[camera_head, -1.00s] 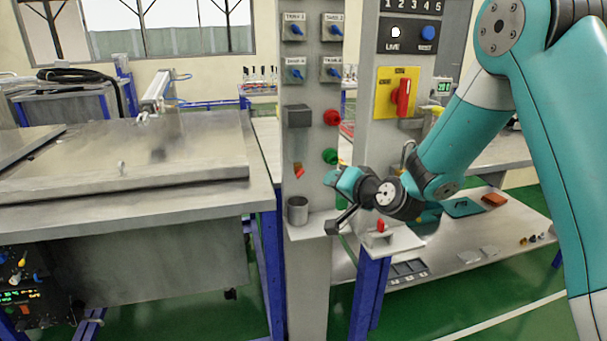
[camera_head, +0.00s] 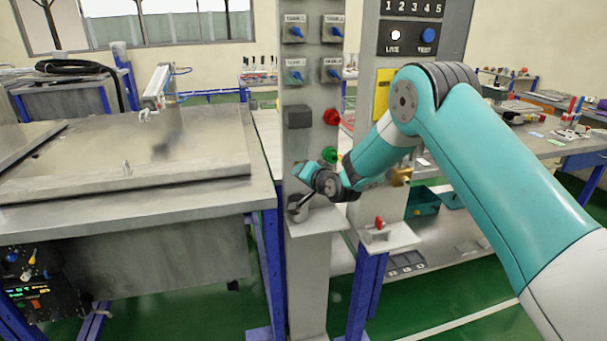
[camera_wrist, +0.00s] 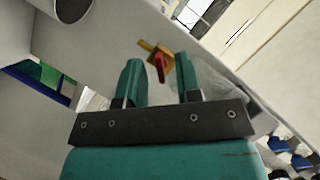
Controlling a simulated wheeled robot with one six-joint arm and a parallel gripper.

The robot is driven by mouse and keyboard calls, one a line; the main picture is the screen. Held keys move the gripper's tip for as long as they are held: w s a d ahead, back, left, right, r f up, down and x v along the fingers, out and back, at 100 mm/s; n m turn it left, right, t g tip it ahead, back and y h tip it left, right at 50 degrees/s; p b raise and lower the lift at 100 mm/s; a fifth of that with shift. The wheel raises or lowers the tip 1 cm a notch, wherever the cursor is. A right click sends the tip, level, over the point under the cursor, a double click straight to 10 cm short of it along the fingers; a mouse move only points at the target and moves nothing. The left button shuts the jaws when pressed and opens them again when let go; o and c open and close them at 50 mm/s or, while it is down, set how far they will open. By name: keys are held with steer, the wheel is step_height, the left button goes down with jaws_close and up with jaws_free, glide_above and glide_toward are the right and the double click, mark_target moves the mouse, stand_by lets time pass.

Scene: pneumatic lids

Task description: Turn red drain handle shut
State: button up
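The red drain handle (camera_wrist: 160,68) sits on a brass valve (camera_wrist: 165,57) on the grey column. In the wrist view it shows between the two teal fingers of my gripper (camera_wrist: 158,64). The fingers are apart, with a gap on both sides of the handle, and I see no contact. In the head view my gripper (camera_head: 303,182) is in front of the column, just above the small metal cup (camera_head: 294,212). There my gripper and wrist hide the handle. The cup also shows at the top left of the wrist view (camera_wrist: 72,8).
Red (camera_head: 331,117) and green (camera_head: 329,155) knobs stick out of the column above my gripper. A small shelf with a red switch (camera_head: 380,222) is at the lower right. A metal table (camera_head: 130,190) stands at the left. Several blue switches are higher on the column.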

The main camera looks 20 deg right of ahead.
steer(key=shift+c, duration=0.5)
jaws_close()
steer(key=shift+n+b, duration=0.3)
steer(key=shift+a+n+h+b, duration=0.15)
steer(key=shift+n+h+b, duration=1.7)
steer(key=shift+n+b, duration=0.75)
steer(key=shift+a+n+h+b, duration=0.15)
steer(key=shift+n+h+b, duration=1.7)
steer(key=shift+n+b, duration=0.7)
steer(key=shift+n, duration=0.25)
